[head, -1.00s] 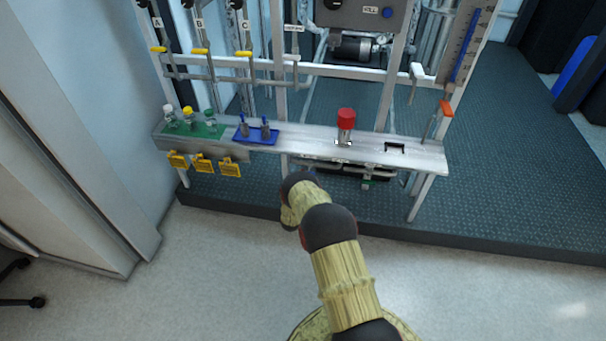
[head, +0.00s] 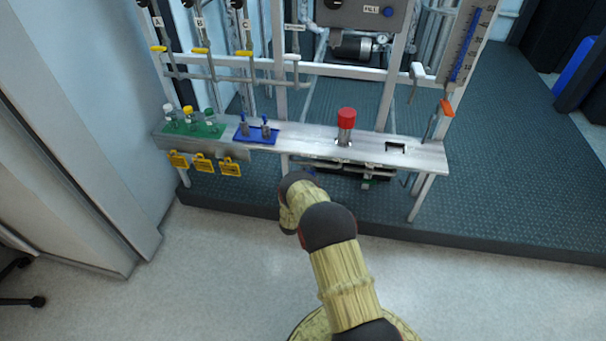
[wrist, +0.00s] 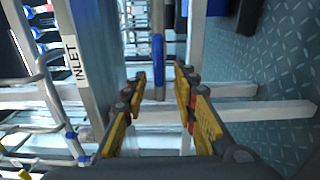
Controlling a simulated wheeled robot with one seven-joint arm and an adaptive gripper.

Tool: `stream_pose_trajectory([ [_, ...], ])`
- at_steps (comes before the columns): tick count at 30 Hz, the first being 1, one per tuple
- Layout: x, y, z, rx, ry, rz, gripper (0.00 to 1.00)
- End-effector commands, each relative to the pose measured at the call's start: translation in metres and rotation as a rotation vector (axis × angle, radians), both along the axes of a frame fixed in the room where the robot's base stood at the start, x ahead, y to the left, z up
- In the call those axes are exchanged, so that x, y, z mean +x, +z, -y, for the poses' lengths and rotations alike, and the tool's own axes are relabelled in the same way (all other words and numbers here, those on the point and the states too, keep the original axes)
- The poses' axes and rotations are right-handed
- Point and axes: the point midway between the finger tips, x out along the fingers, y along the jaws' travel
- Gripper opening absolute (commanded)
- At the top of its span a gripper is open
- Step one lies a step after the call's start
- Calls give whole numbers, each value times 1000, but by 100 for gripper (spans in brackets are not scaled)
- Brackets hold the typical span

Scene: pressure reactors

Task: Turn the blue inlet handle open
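In the wrist view, a blue upright bar (wrist: 157,52), which looks like the blue inlet handle, shows at the top centre. It lies in line with the gap between my fingers. A white INLET label (wrist: 74,62) is on a metal post to its left. My gripper (wrist: 160,88) is open, with a yellow-and-black finger on each side and nothing held. The bar appears beyond the fingertips; I cannot tell how far, or whether anything touches. In the head view my gripper is hidden beyond my arm, and I cannot pick out the inlet handle there.
A metal bench (head: 310,144) carries a green tray (head: 205,131) of bottles, a blue tray (head: 257,135) and a red-capped vessel (head: 346,118). Frame posts and pipes with yellow handles (head: 243,54) rise behind it. An orange handle (head: 447,108) is at the right. Open floor (head: 230,260) lies in front.

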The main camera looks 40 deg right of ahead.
Motion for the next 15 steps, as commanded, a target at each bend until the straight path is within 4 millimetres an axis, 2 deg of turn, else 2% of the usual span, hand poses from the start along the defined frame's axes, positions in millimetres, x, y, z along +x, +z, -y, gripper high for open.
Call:
stream_pose_trajectory([
  [9, -42, -1, -50, 1, 2, -3, 28],
  [15, -59, -1, -70, 1, 1, -1, 28],
])
